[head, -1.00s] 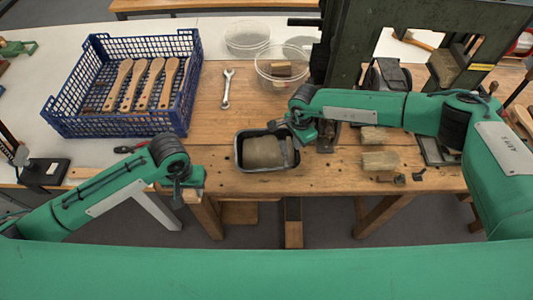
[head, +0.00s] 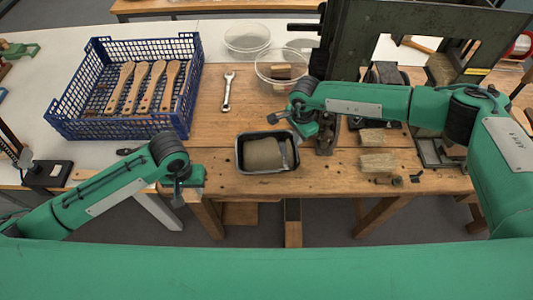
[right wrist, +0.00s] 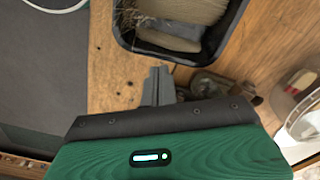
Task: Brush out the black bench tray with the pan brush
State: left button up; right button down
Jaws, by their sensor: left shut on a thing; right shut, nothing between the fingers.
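The black bench tray (head: 240,166) lies on the wooden bench near its front edge. A tan mass and a narrow grey piece lie in it; I cannot tell what they are, or pick out the pan brush for sure. The tray's corner also shows at the top of the right wrist view (right wrist: 124,38), with pale material inside. My right gripper (head: 304,126) is shut and empty beside the tray's right rim; its closed fingertips show in the right wrist view (right wrist: 158,84). My left gripper (head: 180,192) is shut at the bench's front edge; what it holds is hidden.
A blue crate (head: 118,130) with several wooden brush handles stands at the back left. A wrench (head: 227,90) and clear bowls (head: 283,68) lie behind the tray. Tan blocks (head: 377,162) lie to the right, near a large dark machine (head: 345,50).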

pick_arm(q)
jog(key=shift+r, duration=0.25)
pick_arm(e)
jog(key=shift+r, duration=0.6)
